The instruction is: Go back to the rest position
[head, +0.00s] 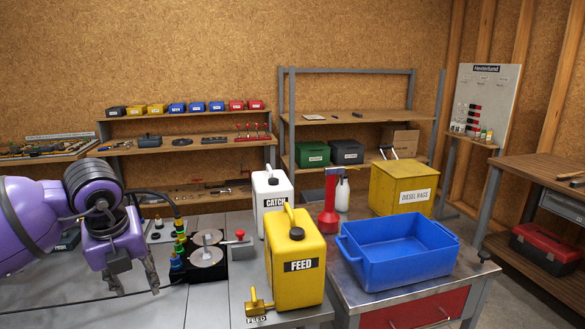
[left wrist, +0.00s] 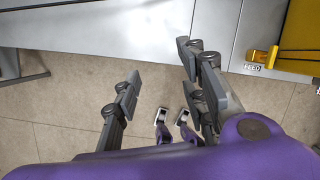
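My left gripper (head: 136,288) hangs fingers-down at the lower left of the head view, over or in front of the grey bench top (head: 200,303). Its fingers are spread apart with nothing between them. The left wrist view also shows the open gripper (left wrist: 158,64), with the bench's front edge and the tiled floor behind it. A yellow FEED can (head: 296,272) stands to its right, apart from it.
A black fixture with round plates (head: 207,255) and a white CATCH can (head: 272,192) stand behind. A small yellow FEED-tagged part (head: 257,304) is at the front edge.

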